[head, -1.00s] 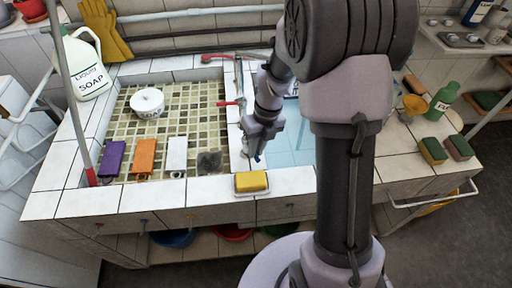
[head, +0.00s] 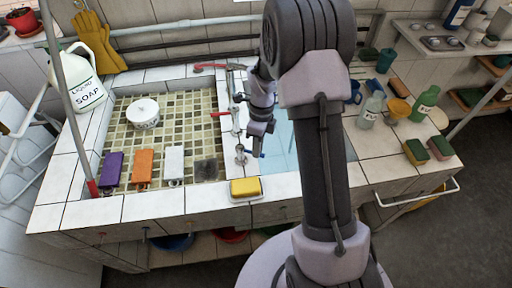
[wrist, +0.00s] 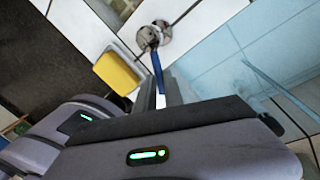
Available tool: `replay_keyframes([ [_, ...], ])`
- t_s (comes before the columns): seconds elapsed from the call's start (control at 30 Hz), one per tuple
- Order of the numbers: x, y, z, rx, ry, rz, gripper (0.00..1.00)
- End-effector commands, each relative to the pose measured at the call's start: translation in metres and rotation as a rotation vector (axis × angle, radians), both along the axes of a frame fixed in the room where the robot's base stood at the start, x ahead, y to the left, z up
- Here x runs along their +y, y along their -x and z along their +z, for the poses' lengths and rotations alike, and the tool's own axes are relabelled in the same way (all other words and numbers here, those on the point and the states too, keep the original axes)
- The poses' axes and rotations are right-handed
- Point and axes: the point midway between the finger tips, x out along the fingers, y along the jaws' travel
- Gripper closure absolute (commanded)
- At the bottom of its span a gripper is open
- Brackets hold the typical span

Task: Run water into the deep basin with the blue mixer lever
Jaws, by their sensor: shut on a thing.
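The mixer fixture (head: 241,155) stands on the white tiled ledge between the two basins. Its blue lever (head: 256,155) points right, toward the deep basin (head: 280,146) with light blue tiles. My gripper (head: 256,141) is above the lever, pointing down. In the wrist view the round metal fixture (wrist: 151,36) shows clearly and the blue lever (wrist: 158,74) runs from it to my gripper (wrist: 164,96). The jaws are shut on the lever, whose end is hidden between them. My arm hides much of the deep basin. I cannot tell whether water runs.
A yellow sponge (head: 246,187) lies on a dish at the front ledge. Red levers (head: 220,114) and a red-handled tap (head: 210,67) are farther back. Bottles (head: 424,103) and sponges stand right.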

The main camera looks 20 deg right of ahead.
Motion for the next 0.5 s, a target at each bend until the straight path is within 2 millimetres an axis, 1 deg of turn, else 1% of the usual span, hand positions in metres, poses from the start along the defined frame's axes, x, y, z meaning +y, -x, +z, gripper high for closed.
replay_keyframes([
  [0.23, -0.0033, -0.0054, 0.0008, 0.000, 0.000, 0.105, 1.00],
  [0.5, -0.0048, -0.0080, 0.0005, -0.002, 0.001, 0.152, 1.00],
])
